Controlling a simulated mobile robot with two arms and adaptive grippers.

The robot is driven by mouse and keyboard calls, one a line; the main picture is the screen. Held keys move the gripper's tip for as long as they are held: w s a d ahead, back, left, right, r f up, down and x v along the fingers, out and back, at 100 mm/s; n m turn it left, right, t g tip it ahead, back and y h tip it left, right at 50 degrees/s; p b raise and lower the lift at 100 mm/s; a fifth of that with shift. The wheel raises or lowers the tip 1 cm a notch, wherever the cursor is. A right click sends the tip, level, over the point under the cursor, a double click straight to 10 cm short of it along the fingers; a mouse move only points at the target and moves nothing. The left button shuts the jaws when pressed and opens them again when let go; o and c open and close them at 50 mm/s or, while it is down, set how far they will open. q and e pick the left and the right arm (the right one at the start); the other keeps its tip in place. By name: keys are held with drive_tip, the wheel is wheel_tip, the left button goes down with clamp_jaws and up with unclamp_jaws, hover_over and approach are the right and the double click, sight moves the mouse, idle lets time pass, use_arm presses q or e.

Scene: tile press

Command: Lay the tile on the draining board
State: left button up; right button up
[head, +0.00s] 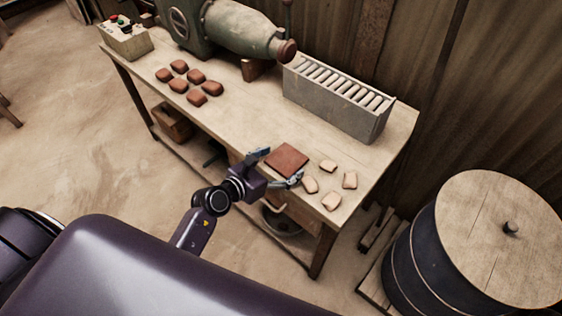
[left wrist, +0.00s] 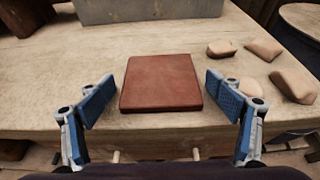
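A flat, square, red-brown tile (head: 287,160) lies on the wooden table near its front edge. In the left wrist view the tile (left wrist: 161,80) sits centred between the fingers. My left gripper (head: 278,169) is open at the tile's front side, with one blue-padded finger to each side. In the left wrist view the gripper (left wrist: 164,97) shows a gap between each pad and the tile, and nothing is held. I cannot make out a draining board for certain in either view. My right gripper is not in view.
Several pale pieces (head: 328,165) lie right of the tile. A grey slotted box (head: 330,104) stands behind it. Several brown lumps (head: 179,85), a green machine (head: 225,27) and a control box (head: 125,40) are farther left on the table. A dark barrel (head: 425,262) stands at right.

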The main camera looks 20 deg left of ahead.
use_arm(q)
drive_tip(key=shift+r, duration=0.25)
drive_tip(key=shift+s+a, duration=0.15)
drive_tip(key=shift+s, duration=0.2)
drive_tip(key=v, duration=1.1)
drive_tip(key=shift+s, duration=0.1)
